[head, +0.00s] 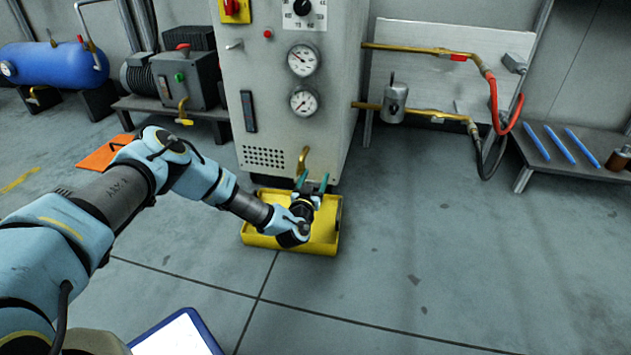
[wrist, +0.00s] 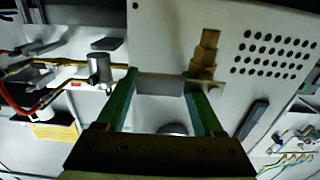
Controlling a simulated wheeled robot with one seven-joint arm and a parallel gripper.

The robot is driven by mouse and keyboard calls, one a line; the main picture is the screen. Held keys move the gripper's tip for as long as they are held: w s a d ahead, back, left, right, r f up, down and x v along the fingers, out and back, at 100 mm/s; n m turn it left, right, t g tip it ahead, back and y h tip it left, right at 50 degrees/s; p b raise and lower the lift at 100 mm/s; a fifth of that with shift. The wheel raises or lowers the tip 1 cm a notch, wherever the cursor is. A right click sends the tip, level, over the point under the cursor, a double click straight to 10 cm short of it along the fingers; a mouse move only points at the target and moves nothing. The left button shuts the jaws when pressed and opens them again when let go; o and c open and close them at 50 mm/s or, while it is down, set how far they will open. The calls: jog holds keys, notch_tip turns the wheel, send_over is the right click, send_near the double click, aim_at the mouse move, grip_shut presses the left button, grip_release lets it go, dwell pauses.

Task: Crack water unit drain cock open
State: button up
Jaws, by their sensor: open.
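The brass drain cock (head: 303,159) sticks out low on the front of the grey cabinet (head: 330,120), beside its vent holes. In the wrist view, which looks turned over, the cock (wrist: 207,50) shows beyond the right fingertip. My gripper (head: 313,182) is just below and in front of the cock, above a yellow tray (head: 258,240).
Two gauges (head: 303,61) sit higher on the cabinet. Brass pipes with a metal canister (head: 395,102) and red and black hoses (head: 492,100) are to the right. An orange sheet (head: 104,152) lies on the left floor. The right floor is clear.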

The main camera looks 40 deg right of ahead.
jog(key=shift+w+d, duration=0.35)
jog(key=shift+d, duration=0.25)
grip_shut()
dwell(0.5)
